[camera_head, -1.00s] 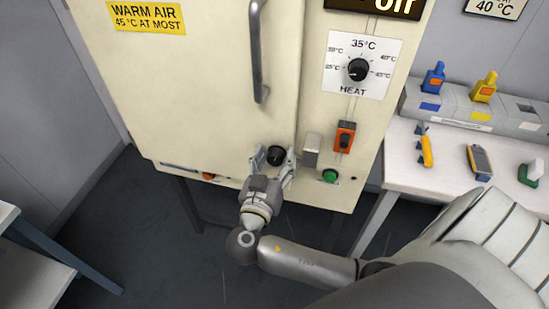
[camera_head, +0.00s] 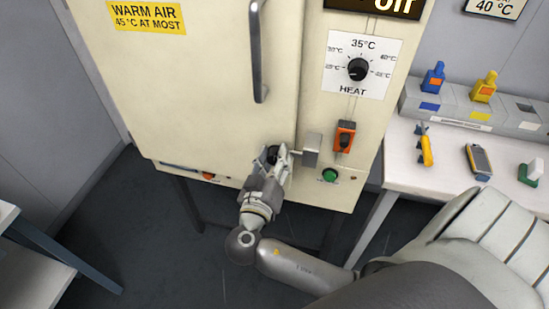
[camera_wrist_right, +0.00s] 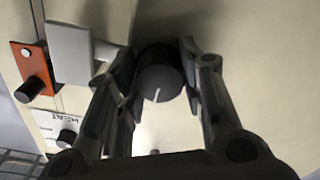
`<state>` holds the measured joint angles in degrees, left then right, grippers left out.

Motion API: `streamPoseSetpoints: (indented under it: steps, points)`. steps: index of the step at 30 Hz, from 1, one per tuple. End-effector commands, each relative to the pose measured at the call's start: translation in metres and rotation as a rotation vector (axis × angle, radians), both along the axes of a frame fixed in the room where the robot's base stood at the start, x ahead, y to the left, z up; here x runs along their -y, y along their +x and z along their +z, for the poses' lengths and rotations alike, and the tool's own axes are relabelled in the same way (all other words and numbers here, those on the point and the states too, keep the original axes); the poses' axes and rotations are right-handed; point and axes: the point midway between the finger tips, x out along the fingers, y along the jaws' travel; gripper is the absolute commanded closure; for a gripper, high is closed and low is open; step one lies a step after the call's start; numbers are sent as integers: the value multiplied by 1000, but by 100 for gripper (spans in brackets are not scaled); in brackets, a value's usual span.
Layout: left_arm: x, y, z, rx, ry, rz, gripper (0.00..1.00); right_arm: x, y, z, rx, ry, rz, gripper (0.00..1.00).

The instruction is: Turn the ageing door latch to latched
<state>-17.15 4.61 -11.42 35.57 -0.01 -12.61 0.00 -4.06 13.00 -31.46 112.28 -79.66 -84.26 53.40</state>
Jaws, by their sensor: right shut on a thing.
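The ageing door latch is a round black knob (camera_head: 277,152) low on the cream cabinet door (camera_head: 190,100), close to its right edge. In the right wrist view the knob (camera_wrist_right: 160,72) has a white mark pointing towards the bottom of the picture. My right gripper (camera_head: 275,158) is shut on the knob, one finger on each side; its fingers also show in the right wrist view (camera_wrist_right: 160,80). A short grey bar (camera_wrist_right: 105,50) shows between the knob and a grey block (camera_head: 312,150) beside the door edge. My left gripper is out of view.
Right of the door are a heat dial (camera_head: 358,69), an orange switch (camera_head: 344,137) and a green button (camera_head: 330,175). The door handle (camera_head: 259,50) is above the knob. A white bench (camera_head: 400,165) with tools stands at the right.

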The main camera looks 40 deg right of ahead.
Motion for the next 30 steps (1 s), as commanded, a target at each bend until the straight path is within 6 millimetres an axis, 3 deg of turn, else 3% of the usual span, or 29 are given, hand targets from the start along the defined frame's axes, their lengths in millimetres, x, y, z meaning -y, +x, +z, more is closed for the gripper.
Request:
streamPoseSetpoints:
  steps: [12, 13, 18, 30]
  points:
    - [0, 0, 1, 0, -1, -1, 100, 1, 0, 1, -40, -39, -1, 100]
    - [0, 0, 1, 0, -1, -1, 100, 1, 0, 1, -40, -39, -1, 62]
    - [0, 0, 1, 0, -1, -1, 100, 1, 0, 1, -40, -38, -1, 42]
    - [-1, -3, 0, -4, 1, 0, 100, -5, -4, 0, -41, -35, 0, 42]
